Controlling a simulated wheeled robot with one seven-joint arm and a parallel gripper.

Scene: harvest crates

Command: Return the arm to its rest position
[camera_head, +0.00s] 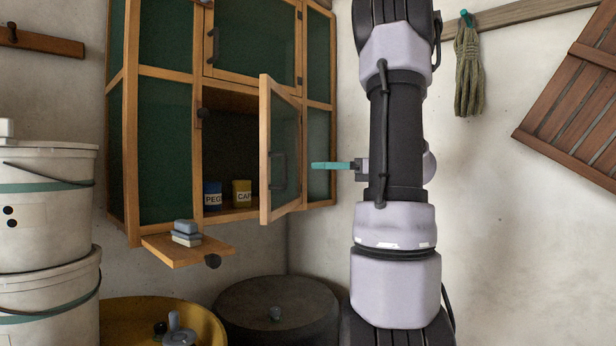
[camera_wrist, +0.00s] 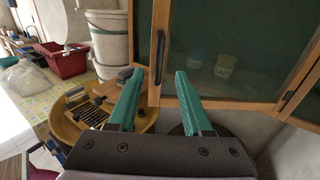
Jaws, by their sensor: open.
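My gripper (camera_wrist: 158,92) shows in the wrist view with its two green fingers spread apart and nothing between them. In the head view one green finger (camera_head: 332,165) points left from behind my raised arm, to the right of the cabinet's open glass door (camera_head: 279,150). In the wrist view the cabinet door's wooden frame (camera_wrist: 158,45) and dark handle (camera_wrist: 160,55) lie just beyond the fingers. Whether a finger touches the door cannot be told.
The wooden cabinet (camera_head: 132,120) holds a blue tin (camera_head: 212,194) and a yellow tin (camera_head: 242,192). White buckets (camera_head: 45,215) stand left, a dark lidded barrel (camera_head: 277,306) below. A rope (camera_head: 469,70) hangs right.

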